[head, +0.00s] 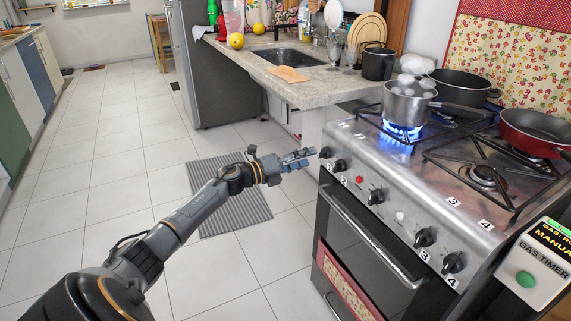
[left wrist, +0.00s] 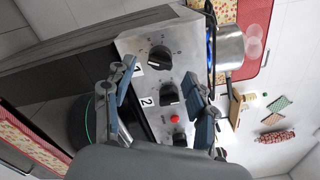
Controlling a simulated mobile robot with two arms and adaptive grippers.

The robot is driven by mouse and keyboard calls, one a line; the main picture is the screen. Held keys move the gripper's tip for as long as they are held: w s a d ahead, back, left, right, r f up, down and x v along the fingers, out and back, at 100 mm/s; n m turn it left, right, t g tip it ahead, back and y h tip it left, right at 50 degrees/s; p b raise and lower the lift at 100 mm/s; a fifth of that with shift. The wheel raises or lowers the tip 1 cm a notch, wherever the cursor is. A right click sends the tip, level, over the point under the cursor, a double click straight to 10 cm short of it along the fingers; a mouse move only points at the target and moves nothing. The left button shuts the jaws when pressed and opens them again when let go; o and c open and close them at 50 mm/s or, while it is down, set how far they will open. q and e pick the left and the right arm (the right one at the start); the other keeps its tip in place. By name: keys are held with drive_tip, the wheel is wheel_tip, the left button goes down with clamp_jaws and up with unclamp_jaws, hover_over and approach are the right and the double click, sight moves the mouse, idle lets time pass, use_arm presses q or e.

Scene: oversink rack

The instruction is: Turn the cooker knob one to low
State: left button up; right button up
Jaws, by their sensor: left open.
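Cooker knob one (head: 325,152) is a dark round knob at the far left end of the steel cooker's (head: 400,185) front panel. In the left wrist view, knob one (left wrist: 158,58) shows beside the label 1, just beyond the fingertips. Knob two (head: 341,165) is beside it; in the left wrist view knob two (left wrist: 168,93) appears between the fingers. My left gripper (head: 304,159) is open and empty, just left of knob one in the head view. In the left wrist view its fingers (left wrist: 160,72) are spread apart. I cannot tell whether they touch a knob. My right gripper is not in view.
A black pot (head: 462,86) and red pan (head: 536,131) are on the cooker. A counter with sink (head: 290,57) adjoins. A gas timer (head: 537,263) is at the right.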

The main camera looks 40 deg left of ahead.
use_arm(q)
drive_tip(key=v, duration=0.7)
drive_tip(key=shift+s+a, duration=0.15)
drive_tip(key=shift+s, duration=0.2)
drive_tip(key=shift+f, duration=0.1)
